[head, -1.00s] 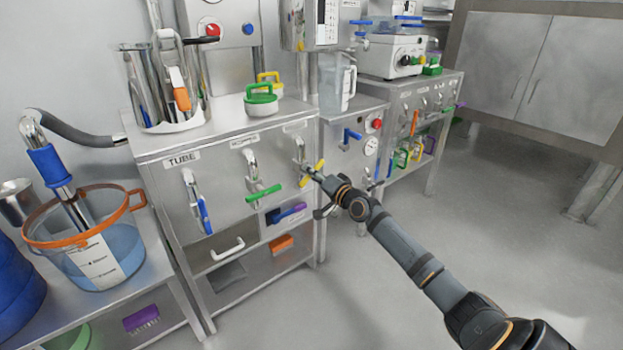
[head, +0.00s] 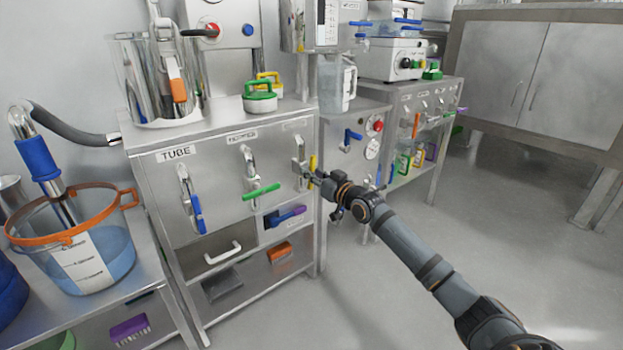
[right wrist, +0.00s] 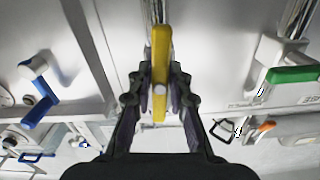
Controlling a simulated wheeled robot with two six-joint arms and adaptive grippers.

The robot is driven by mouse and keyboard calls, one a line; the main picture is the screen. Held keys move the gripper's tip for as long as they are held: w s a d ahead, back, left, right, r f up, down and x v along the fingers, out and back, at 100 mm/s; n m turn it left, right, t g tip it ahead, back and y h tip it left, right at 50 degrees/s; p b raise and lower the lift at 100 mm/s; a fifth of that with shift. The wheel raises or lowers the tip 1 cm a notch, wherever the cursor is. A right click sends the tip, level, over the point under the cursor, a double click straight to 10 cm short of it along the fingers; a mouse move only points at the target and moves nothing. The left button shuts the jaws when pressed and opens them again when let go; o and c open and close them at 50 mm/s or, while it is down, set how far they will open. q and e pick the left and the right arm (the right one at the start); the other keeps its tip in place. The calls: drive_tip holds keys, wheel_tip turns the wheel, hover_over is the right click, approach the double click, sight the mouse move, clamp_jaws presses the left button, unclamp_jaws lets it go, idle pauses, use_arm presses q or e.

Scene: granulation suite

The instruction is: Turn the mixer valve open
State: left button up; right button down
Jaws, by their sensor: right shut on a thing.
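A valve with a yellow handle (head: 312,163) is at the right end of the steel cabinet front, under a label too small to read. My right gripper (head: 311,180) is shut on the yellow handle. In the right wrist view the yellow handle (right wrist: 160,50) runs lengthwise between the fingers (right wrist: 160,88), which press on both its sides. In the head view the handle looks close to upright, its lower part hidden by the gripper. To its left, a green handle (head: 262,192) lies nearly level, and a blue handle (head: 198,213) hangs down under the TUBE label. My left gripper is not in view.
The steel cabinet (head: 215,160) has a drawer and open shelves below the valves. An orange-rimmed bucket (head: 75,239) stands at left. A second bench (head: 405,92) with small valves is behind at right. The floor (head: 440,240) at right is clear.

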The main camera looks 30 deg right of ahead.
sight(312, 156)
drive_tip(key=shift+f+n+b, duration=0.1)
drive_tip(key=shift+n+b, duration=0.2)
drive_tip(key=shift+n, duration=0.3)
drive_tip(key=c, duration=1.2)
unclamp_jaws()
wheel_tip(312, 156, up, 10)
drive_tip(key=shift+r, duration=0.1)
